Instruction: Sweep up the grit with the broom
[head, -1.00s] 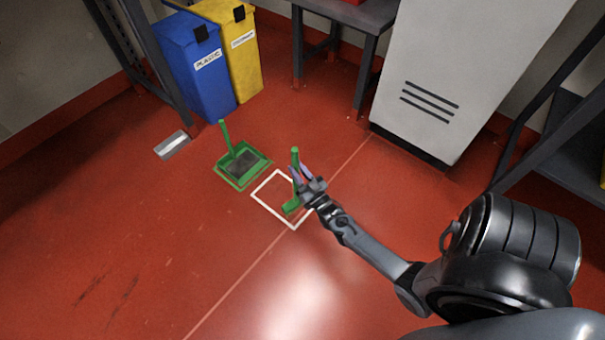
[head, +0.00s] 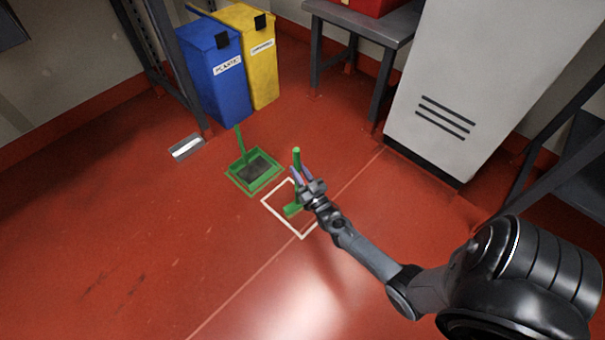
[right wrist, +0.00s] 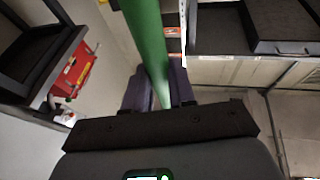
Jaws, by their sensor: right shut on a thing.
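The green broom stands roughly upright in the head view, its handle (head: 297,156) above and its green head (head: 292,210) low over the white outlined square (head: 272,192) on the floor. I cannot tell whether the head touches the floor. My right gripper (head: 304,183) is shut on the broom handle. The right wrist view shows the handle (right wrist: 148,40) between the fingers (right wrist: 156,88). A green dustpan (head: 262,186) with an upright handle lies left of the square, inside a green outline; its inside looks dark. I cannot make out separate grit. My left gripper is out of view.
A blue bin (head: 212,75) and a yellow bin (head: 258,60) stand behind the dustpan. A grey cabinet (head: 440,80) and a dark bench (head: 365,35) are at the back. Open red floor (head: 150,250) lies left and in front, with dark streaks.

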